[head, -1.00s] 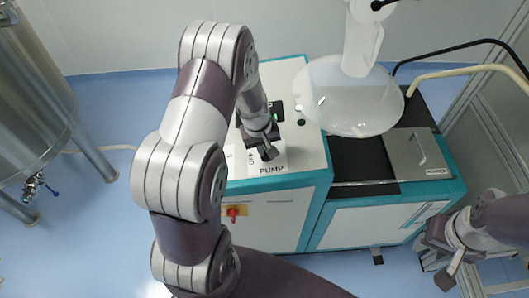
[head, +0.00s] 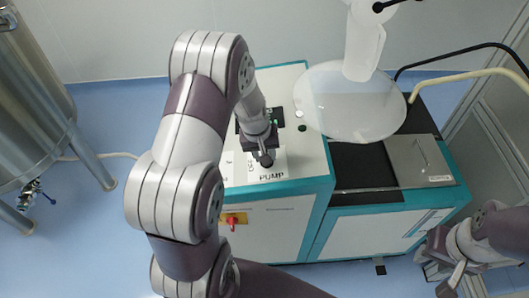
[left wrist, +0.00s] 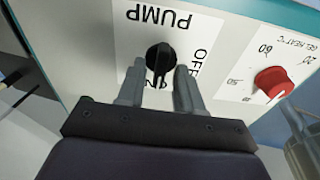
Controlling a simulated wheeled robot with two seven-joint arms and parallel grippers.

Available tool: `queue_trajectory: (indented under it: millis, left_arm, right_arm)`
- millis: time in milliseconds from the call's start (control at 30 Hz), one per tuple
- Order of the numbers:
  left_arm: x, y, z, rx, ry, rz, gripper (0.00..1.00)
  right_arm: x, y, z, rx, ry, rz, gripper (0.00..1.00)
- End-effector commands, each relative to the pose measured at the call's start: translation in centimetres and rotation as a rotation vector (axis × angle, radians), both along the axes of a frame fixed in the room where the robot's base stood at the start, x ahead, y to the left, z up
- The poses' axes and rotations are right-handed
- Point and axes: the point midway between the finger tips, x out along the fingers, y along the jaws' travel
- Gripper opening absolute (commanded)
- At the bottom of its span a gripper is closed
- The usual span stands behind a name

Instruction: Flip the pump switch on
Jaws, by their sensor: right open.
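The pump switch (left wrist: 160,60) is a black rotary knob on a white panel marked PUMP, ON and OFF, seen in the left wrist view. Its grip lies roughly up and down in that picture, with its lower end near the ON mark, partly covered. My left gripper (left wrist: 160,92) has its two fingers apart, one on each side of the knob's lower part; contact cannot be told. In the head view my left gripper (head: 264,160) is over the PUMP panel and hides the switch. My right gripper (head: 452,275) is open and empty at the lower right.
A red dial (left wrist: 274,82) is beside the switch panel. A red switch on a yellow plate (head: 233,219) is on the cabinet front. A translucent disc (head: 350,100) overhangs the machine.

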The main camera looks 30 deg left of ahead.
Motion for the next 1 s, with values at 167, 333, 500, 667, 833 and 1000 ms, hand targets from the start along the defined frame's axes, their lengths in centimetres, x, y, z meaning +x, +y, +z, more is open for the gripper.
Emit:
queue_trajectory:
  millis: [167,333,500,667,833,1000]
  left_arm:
    - [0.0,0.0,-0.1,-0.001,0.001,0.001,0.39]
    - [-0.1,0.0,0.4,-0.001,0.001,0.002,0.39]
    - [-0.6,0.4,3.9,0.000,-0.005,0.003,0.39]
    - [-1.5,0.7,8.2,0.001,-0.004,0.003,0.39]
    - [-2.1,1.0,11.3,0.001,-0.002,0.002,0.39]
    - [-2.3,1.0,12.4,0.000,0.000,0.002,0.39]
  right_arm:
    - [0.0,0.0,0.0,0.000,0.000,0.000,0.43]
    - [0.0,0.0,0.0,0.000,0.000,0.000,0.43]
    - [0.0,0.0,-0.3,0.000,0.000,0.000,0.43]
    - [0.0,0.0,-0.6,0.000,0.000,0.000,0.43]
    - [0.0,0.0,-0.8,0.000,0.000,0.000,0.43]
    - [0.0,0.0,-0.8,0.000,0.000,0.000,0.43]
